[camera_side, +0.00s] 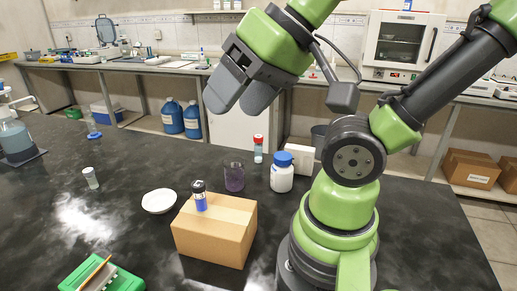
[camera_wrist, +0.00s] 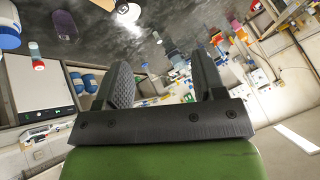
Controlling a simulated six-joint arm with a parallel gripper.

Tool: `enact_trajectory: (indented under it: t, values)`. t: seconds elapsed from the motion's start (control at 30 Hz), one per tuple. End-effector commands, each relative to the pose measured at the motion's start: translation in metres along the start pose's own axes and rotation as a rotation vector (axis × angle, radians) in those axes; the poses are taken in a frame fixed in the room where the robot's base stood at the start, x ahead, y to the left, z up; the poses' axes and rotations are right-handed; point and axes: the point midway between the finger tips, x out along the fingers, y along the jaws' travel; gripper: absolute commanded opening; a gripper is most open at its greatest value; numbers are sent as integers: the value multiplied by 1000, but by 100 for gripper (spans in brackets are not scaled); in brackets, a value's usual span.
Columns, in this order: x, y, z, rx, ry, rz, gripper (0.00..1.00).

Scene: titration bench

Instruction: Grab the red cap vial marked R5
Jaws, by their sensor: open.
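A small vial with a red cap (camera_side: 258,148) stands upright on the dark bench, behind the purple beaker and the white bottle. It also shows upside down at the left of the wrist view (camera_wrist: 37,52). Its label is too small to read, so I cannot confirm R5. My gripper (camera_side: 240,98) is raised above the bench, up and to the left of the vial in the side view, apart from it. In the wrist view my gripper (camera_wrist: 163,78) has its two fingers spread with nothing between them.
A purple beaker (camera_side: 235,178) and a blue-capped white bottle (camera_side: 281,178) stand near the vial. A white dish (camera_side: 159,201) lies left. A white box (camera_side: 301,155) stands behind the bottle.

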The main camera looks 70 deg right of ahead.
Motion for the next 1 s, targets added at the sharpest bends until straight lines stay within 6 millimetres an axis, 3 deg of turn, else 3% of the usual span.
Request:
enact_trajectory:
  t: [0.27,0.37,0.57,0.77,0.9,1.0]
  values:
    - [0,0,-1,0,0,2,61]
    - [2,1,-10,2,-7,24,61]
    - [17,20,-66,14,-59,152,61]
    - [48,77,-130,33,-153,286,61]
    - [73,137,-159,58,-233,355,61]
    - [91,189,-169,78,-295,390,61]
